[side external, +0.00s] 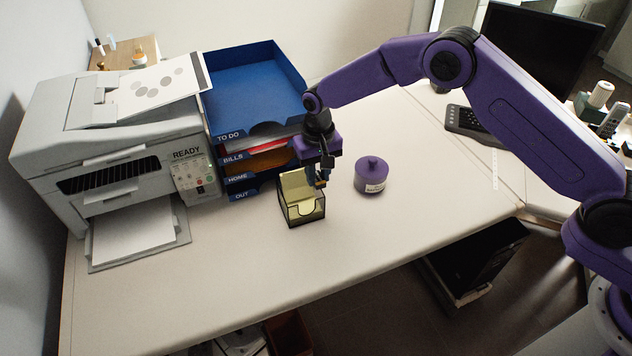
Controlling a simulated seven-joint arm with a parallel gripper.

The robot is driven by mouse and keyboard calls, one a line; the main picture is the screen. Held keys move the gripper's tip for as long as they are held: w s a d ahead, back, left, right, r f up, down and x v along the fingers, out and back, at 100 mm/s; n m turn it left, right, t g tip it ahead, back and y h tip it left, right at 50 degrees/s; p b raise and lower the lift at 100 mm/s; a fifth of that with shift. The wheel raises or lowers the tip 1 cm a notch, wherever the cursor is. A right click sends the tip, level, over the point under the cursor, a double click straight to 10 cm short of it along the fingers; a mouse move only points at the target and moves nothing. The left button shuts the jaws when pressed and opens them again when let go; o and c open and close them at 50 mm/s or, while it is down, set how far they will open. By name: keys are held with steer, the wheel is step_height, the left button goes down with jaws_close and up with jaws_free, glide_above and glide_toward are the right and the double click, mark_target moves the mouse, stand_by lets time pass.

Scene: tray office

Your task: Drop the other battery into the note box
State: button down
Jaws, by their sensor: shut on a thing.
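The note box (303,217) is a dark see-through box with yellow notes inside, standing on the desk in front of the tray stack. My gripper (318,183) points down at the box's back right edge, low over it. It is shut on a battery (321,184), a small dark thing with a coppery spot, mostly hidden by the fingers. I cannot tell whether the battery is over the opening or just beside the rim. No other battery can be made out in the box.
A stack of letter trays (255,88) stands close behind the box. A printer (125,150) is at the left. A purple lidded pot (370,177) stands right of my gripper. The desk (400,235) is clear in front and to the right.

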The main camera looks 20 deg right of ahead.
mark_target(316, 183)
steer(key=shift+w+a+f, duration=0.1)
steer(key=shift+w+f, duration=0.05)
steer(key=shift+f, duration=1.65)
steer(key=shift+f, duration=0.3)
steer(key=c, duration=0.9)
jaws_free()
steer(key=shift+r, duration=0.15)
step_height(316, 183, up, 12)
steer(key=shift+f, duration=0.2)
steer(key=shift+r, duration=0.35)
